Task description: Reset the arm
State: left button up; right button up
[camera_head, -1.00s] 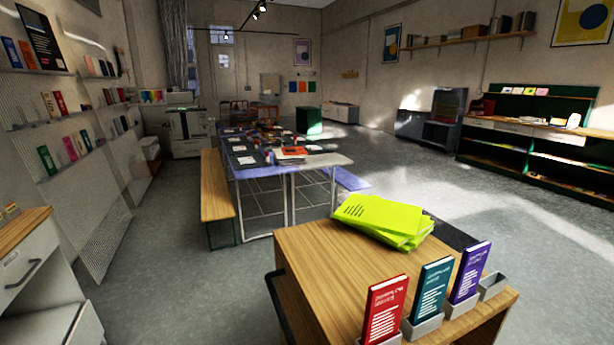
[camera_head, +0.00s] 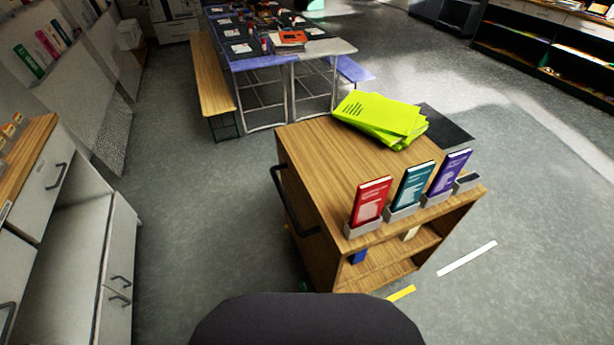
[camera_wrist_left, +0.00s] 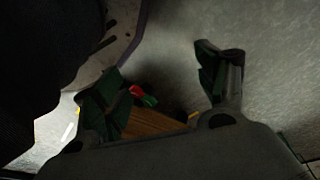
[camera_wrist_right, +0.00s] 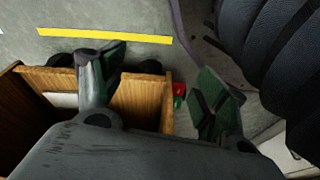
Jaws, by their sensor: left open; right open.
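My left gripper (camera_wrist_left: 165,88) shows in the left wrist view with its two dark green fingers spread wide and nothing between them. My right gripper (camera_wrist_right: 155,80) shows in the right wrist view, also spread and empty. Neither gripper appears in the head view. In the right wrist view, the wooden cart (camera_wrist_right: 145,90) lies behind and beside the fingers; I cannot tell the distance. A small red and green object (camera_wrist_right: 179,93) shows between the fingers in the background; it also shows in the left wrist view (camera_wrist_left: 142,95).
The wooden cart (camera_head: 310,165) stands ahead, bearing yellow-green booklets (camera_head: 380,115) and red (camera_head: 371,200), teal (camera_head: 413,185) and purple (camera_head: 449,172) books in holders. A cabinet (camera_head: 60,230) stands at left. A bench (camera_head: 213,85) and long table are beyond. Floor is clear at right.

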pick_arm(q)
jog(key=s+a+r+p, duration=0.2)
jog(key=s+a+p, duration=0.1)
jog(key=s+p, duration=0.5)
jog(key=s+a+r+g+p, duration=0.1)
jog(key=s+a+r+p, duration=0.1)
jog(key=s+p, duration=0.6)
jog(key=shift+s+a+y, duration=0.2)
jog(key=shift+a+y, duration=0.2)
jog(key=shift+a, duration=0.1)
pick_arm(e)
jog(key=s+d+r, duration=0.2)
jog(key=s+d, duration=0.1)
jog(key=s, duration=0.5)
jog(key=s+d+r+g, duration=0.1)
jog(key=s+d+r, duration=0.1)
jog(key=s, duration=0.6)
jog(key=shift+s+d+h, duration=0.2)
jog(key=shift+d+h, duration=0.2)
jog(key=shift+d, duration=0.1)
pick_arm(q)
jog(key=shift+f, duration=0.1)
pick_arm(e)
jog(key=shift+f, duration=0.1)
